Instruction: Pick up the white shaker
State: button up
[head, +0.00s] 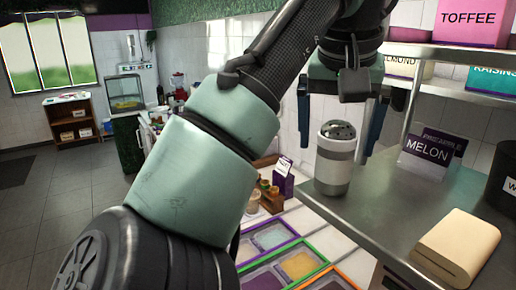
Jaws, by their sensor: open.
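The white shaker (333,178) stands upright on the steel counter near its left edge. It has a dark perforated top and a grey band around its middle. My gripper (338,143) is above the shaker, pointing down, with its jaws open and nothing held. One finger shows to the left of the shaker's top and the other to the right. Whether the fingertips are level with the shaker in depth, or touching it, I cannot tell.
A MELON card (430,150) stands right of the shaker, below a shelf (455,93) holding labelled boxes. A beige block (455,248) lies at the counter's front. Topping trays (300,264) and small jars (268,190) are lower left. The counter (385,205) is clear between shaker and block.

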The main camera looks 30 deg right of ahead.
aim_at(334, 162)
jog(key=shift+p+x, duration=1.65)
jog(key=shift+x, duration=1.2)
jog(key=shift+s, duration=0.1)
jog(key=c, duration=1.5)
